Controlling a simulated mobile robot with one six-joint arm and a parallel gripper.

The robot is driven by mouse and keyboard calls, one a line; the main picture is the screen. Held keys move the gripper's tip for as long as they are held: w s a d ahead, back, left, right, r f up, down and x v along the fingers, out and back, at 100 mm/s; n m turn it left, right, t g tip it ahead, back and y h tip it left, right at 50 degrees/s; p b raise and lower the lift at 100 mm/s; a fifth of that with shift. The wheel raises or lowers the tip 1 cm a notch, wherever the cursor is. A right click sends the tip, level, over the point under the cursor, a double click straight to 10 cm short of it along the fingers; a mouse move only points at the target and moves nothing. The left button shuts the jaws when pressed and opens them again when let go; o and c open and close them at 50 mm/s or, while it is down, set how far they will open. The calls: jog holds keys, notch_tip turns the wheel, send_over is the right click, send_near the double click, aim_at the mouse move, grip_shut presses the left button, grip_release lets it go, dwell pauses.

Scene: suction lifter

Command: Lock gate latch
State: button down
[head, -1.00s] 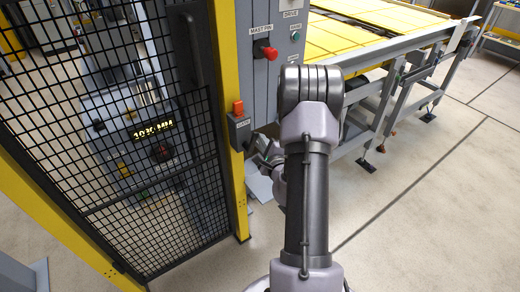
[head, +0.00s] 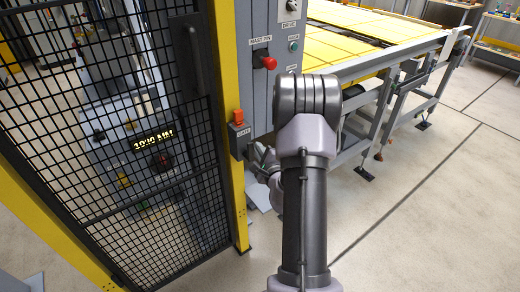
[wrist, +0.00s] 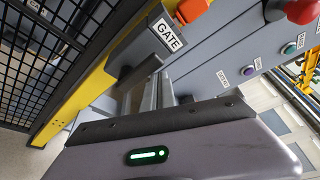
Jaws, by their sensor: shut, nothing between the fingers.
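The gate latch is a grey box (head: 239,138) marked GATE with an orange knob (head: 238,115) on top, fixed to the yellow gate post. In the wrist view the grey box (wrist: 143,45) is close ahead at upper left, with the orange knob (wrist: 192,10) cut by the top edge. A dark piece sticks out below the box. My gripper (head: 254,152) is shut and empty, just right of and slightly below the latch box. My arm partly hides it. Whether it touches the latch I cannot tell.
The black mesh gate (head: 120,140) is left of the post. A grey control cabinet (head: 262,85) with a red MAST PIN knob (head: 266,61) stands behind the latch. A yellow-topped conveyor table (head: 370,35) is at the right. The floor at right is open.

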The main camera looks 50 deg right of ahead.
jog(key=shift+w+a, duration=0.1)
jog(key=s+a, duration=0.1)
jog(key=s, duration=0.8)
jog(key=shift+s+a+p, duration=0.15)
jog(key=shift+s+p, duration=0.1)
jog(key=shift+p, duration=0.1)
